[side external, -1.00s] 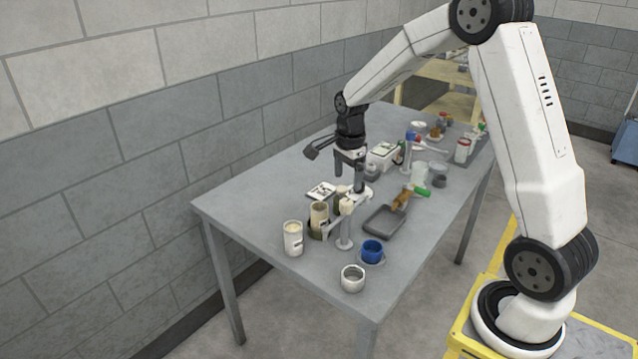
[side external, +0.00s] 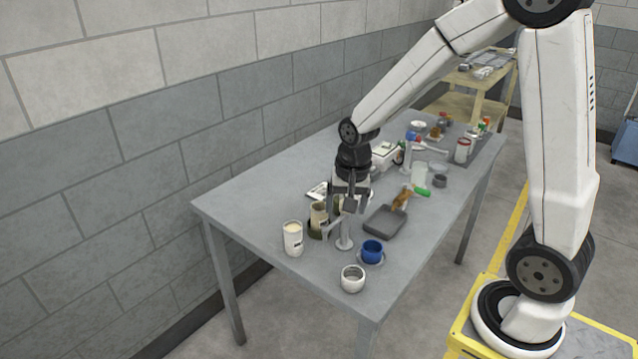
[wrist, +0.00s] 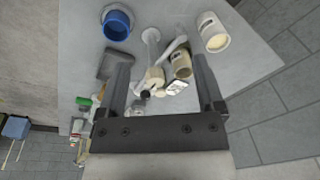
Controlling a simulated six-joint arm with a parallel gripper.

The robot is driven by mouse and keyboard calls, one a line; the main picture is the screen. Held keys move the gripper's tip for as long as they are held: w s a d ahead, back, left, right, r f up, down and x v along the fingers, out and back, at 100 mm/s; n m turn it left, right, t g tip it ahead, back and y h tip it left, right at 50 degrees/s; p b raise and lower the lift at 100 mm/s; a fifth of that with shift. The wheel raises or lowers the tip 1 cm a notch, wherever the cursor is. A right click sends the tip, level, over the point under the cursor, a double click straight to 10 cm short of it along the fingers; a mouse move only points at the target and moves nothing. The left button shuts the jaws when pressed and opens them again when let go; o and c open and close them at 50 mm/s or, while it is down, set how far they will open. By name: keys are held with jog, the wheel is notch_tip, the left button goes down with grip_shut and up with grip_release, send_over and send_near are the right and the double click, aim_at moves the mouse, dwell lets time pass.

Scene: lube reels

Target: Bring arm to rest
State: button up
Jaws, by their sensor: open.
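My gripper (side external: 350,204) is open and hangs pointing down over the middle of the grey table (side external: 255,190), above the group of reels and stands. In the wrist view my gripper (wrist: 164,92) shows two dark fingers spread apart with nothing held between them. The same stand (side external: 344,243) is just below my gripper in the side view. I cannot tell how much height separates the fingers from it.
A white canister (side external: 293,240), a white cup (side external: 352,279) and a blue cup (side external: 372,251) stand near the front. A grey tray (side external: 385,222) lies to the right. Bottles and a white box (side external: 384,154) crowd the back. The table's left side is clear.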

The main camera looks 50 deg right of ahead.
jog(key=s+a+f+n+t, duration=0.1)
jog(key=s+a+n, duration=0.5)
jog(key=s+n, duration=0.2)
jog(key=shift+n, duration=1)
